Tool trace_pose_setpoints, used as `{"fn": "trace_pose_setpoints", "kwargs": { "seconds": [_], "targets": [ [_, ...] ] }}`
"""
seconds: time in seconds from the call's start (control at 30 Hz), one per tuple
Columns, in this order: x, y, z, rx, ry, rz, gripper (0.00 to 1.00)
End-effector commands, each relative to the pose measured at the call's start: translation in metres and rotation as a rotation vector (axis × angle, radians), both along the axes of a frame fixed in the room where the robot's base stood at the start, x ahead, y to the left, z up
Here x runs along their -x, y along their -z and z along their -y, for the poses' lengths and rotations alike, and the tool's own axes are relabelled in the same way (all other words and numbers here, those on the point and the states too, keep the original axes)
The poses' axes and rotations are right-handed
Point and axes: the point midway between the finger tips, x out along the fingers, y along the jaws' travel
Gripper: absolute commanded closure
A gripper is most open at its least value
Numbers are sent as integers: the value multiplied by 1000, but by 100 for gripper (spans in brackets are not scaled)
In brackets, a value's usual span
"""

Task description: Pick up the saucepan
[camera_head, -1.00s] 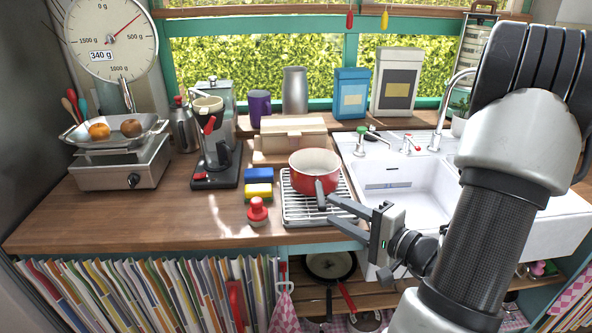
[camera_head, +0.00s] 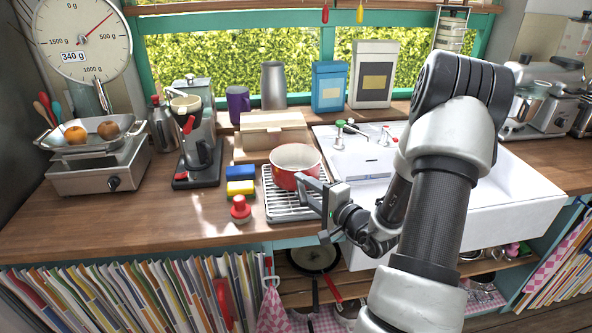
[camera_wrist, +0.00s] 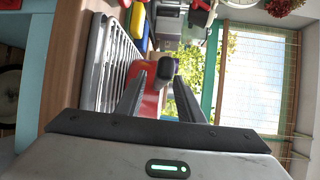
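The red saucepan (camera_head: 283,178) with a pale inside stands upright on the wire rack (camera_head: 276,203) beside the sink. In the head view my gripper (camera_head: 302,188) reaches in from the right, low at the saucepan's front right side. Its fingers hide most of the saucepan's handle there. In the wrist view the dark handle end (camera_wrist: 165,67) shows between the spread fingertips of my gripper (camera_wrist: 158,82), with the red saucepan side (camera_wrist: 150,106) behind. The fingers are open, with gaps visible beside the handle.
A red-topped brush (camera_head: 240,209) and yellow and blue sponges (camera_head: 240,180) stand left of the rack. A wooden bread box (camera_head: 270,137) is behind the saucepan. The white sink (camera_head: 480,205) lies to the right. The counter's front left is clear.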

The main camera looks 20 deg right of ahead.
Motion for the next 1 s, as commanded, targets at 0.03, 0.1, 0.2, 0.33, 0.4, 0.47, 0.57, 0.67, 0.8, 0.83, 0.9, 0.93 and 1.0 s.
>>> {"fn": "trace_pose_setpoints", "kwargs": {
  "seconds": [0.03,0.1,0.2,0.33,0.4,0.47,0.57,0.67,0.8,0.83,0.9,0.93,1.0],
  "targets": [
    [-8,0,0,-2,-1,1,66],
    [-19,2,0,-3,-2,0,66],
    [-33,5,-3,-1,-3,0,66],
    [-43,6,-4,-1,-1,1,66],
    [-44,6,-4,0,0,0,66],
    [-44,7,-4,0,0,0,66],
    [-44,7,-4,0,0,0,66],
    [-44,6,-4,0,0,0,82],
    [-43,6,-4,0,0,0,100],
    [-43,6,-4,0,0,0,100],
    [-43,6,-4,0,0,0,100],
    [-43,6,-4,0,0,0,100],
    [-43,6,-4,0,-1,0,100]
  ]
}}
